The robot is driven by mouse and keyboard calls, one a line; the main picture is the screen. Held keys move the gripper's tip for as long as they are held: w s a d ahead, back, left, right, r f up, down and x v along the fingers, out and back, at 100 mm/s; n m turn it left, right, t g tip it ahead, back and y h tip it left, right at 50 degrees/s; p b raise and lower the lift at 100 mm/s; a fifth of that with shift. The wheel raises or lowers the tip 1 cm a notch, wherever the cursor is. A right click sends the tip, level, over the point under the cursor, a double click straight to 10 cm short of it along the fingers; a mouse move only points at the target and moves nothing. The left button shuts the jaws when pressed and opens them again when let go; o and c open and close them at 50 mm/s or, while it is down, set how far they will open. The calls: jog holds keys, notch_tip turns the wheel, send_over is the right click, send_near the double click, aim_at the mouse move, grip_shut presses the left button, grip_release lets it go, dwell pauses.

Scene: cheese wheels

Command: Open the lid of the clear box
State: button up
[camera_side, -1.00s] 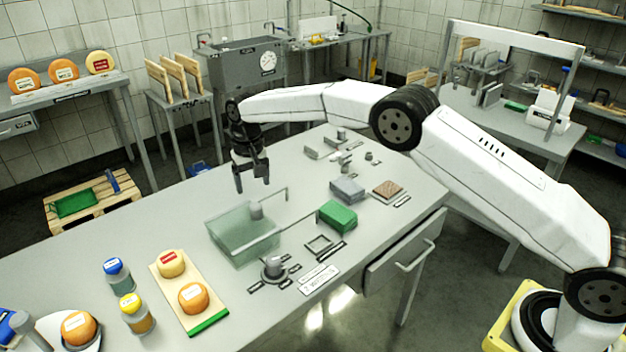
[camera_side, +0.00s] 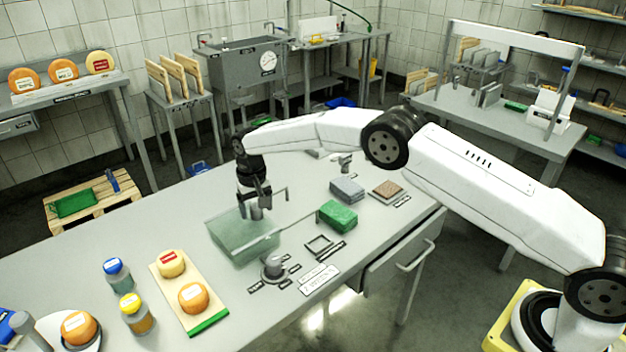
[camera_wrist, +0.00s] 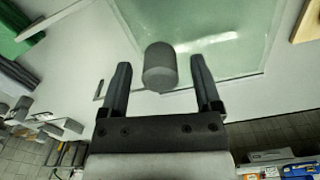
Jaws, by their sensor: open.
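The clear box (camera_side: 240,245) is a greenish see-through box on the grey table, and its lid lies flat over the top. A grey cylindrical knob (camera_wrist: 160,68) stands on the lid near its edge. My gripper (camera_side: 256,212) points down over the box at the knob. In the wrist view my gripper (camera_wrist: 158,62) is open, with one dark finger on each side of the knob and a gap on both sides. In the side view the fingers partly hide the knob.
A green sponge (camera_side: 338,216), a grey block (camera_side: 347,189) and a brown block (camera_side: 387,189) are right of the box. A board (camera_side: 180,262) with cheese wheels (camera_side: 193,298) and two jars (camera_side: 137,314) stand at front left.

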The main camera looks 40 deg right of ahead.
grip_shut()
dwell(0.3)
dwell(1.2)
